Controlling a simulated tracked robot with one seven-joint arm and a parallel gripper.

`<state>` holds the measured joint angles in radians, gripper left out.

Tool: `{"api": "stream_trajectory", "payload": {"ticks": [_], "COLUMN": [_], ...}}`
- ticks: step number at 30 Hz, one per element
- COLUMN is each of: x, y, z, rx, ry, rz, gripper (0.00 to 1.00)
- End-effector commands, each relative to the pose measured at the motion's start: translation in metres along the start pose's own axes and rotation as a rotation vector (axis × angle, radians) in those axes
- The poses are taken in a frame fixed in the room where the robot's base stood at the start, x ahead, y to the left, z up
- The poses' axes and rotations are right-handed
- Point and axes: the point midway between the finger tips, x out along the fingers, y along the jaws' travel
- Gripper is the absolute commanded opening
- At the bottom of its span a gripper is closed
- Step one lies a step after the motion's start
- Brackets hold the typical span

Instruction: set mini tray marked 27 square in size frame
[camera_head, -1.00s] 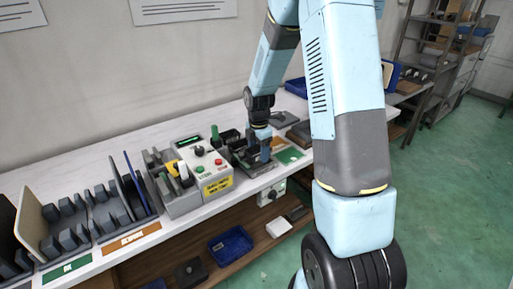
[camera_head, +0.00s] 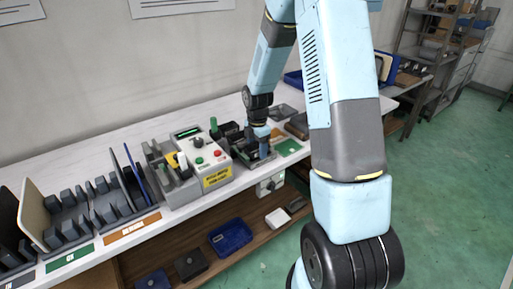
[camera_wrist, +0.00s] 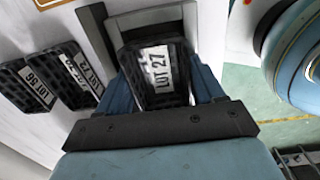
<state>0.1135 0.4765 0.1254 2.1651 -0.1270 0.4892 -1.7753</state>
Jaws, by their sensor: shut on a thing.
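In the wrist view the dark ribbed mini tray with a white "LOT 27" label (camera_wrist: 163,74) sits between the two blue fingers of my gripper (camera_wrist: 163,82), which is shut on it. The tray lies over the opening of a grey size frame (camera_wrist: 92,30); its far end is near the frame's light inner block. I cannot tell whether it is seated flat or just above. In the head view my gripper (camera_head: 262,150) is down at the right part of the bench, and the tray itself is hidden there.
Two more dark trays, one marked LOT 96 (camera_wrist: 28,88) and one with a partly covered label (camera_wrist: 70,75), lie left of the frame. A control box with buttons (camera_head: 205,158) stands left of my gripper on the bench. Racks of dark blocks (camera_head: 75,212) stand farther left.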

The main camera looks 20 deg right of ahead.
Motion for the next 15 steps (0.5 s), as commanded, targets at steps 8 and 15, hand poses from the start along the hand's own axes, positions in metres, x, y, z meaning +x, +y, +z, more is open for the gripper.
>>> {"api": "stream_trajectory", "payload": {"ticks": [8, 15], "x": [0.0143, 0.0154], "y": [-0.0076, -0.0065], "z": [-0.0014, 0.0015], "rx": [0.000, 0.002], "ry": [0.009, 0.009], "rz": [-0.024, -0.025], "gripper": [0.38, 0.38]}}
